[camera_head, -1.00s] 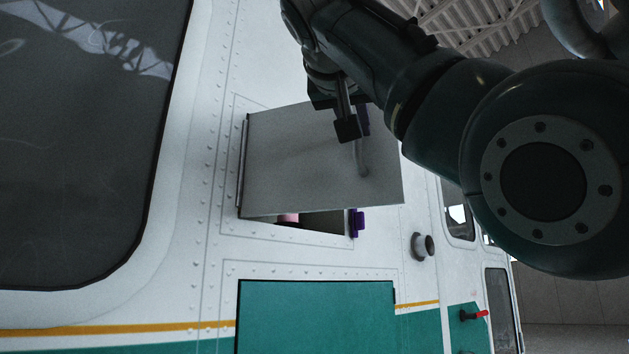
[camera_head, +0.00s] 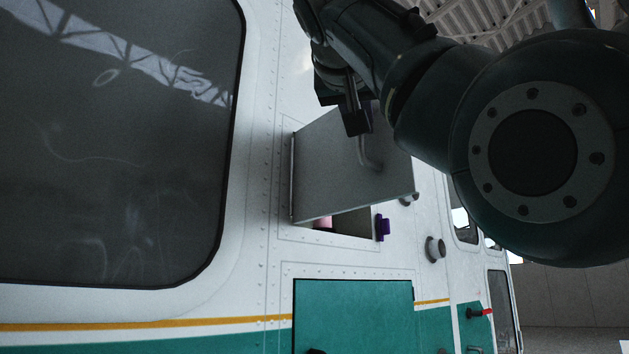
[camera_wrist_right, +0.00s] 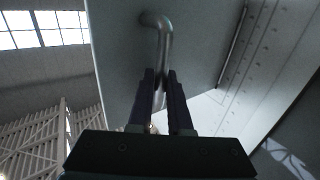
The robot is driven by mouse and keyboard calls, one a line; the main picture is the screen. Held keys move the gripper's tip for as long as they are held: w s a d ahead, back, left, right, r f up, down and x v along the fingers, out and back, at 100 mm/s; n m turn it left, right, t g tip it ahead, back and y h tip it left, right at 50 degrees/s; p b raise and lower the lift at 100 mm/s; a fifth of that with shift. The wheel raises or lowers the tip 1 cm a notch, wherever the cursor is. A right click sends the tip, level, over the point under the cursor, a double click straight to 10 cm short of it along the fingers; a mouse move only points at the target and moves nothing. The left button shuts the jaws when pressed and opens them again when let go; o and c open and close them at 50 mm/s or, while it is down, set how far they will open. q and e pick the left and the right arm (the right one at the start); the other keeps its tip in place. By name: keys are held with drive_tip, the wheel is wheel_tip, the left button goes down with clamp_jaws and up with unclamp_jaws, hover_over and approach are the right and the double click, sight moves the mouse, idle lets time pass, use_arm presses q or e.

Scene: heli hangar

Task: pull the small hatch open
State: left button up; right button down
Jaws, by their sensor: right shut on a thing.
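The small hatch (camera_head: 335,165) is a grey square panel on the white helicopter side, hinged at its left edge and standing partly open. Its bar handle (camera_head: 366,152) is on the outer face toward the free edge. My right gripper (camera_head: 356,120) is at the handle, and its fingers partly hide it. In the right wrist view the gripper's two fingers (camera_wrist_right: 162,88) are shut around the handle (camera_wrist_right: 163,40), with the hatch panel (camera_wrist_right: 120,50) behind. Part of the dark opening (camera_head: 350,222) shows below the panel, with something pink inside. My left gripper is not in view.
A purple latch piece (camera_head: 382,228) sits at the opening's right edge. A round dark knob (camera_head: 436,249) sticks out farther right. A teal panel (camera_head: 352,315) is below, a large dark window (camera_head: 110,140) is at left, and a red-tipped handle (camera_head: 481,312) is at lower right.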

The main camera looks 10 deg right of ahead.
drive_tip(key=shift+w+a, duration=0.1)
drive_tip(key=shift+a, duration=0.1)
drive_tip(key=c, duration=0.8)
unclamp_jaws()
drive_tip(key=shift+c, duration=0.2)
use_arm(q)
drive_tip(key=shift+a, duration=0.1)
use_arm(e)
drive_tip(key=shift+d, duration=0.1)
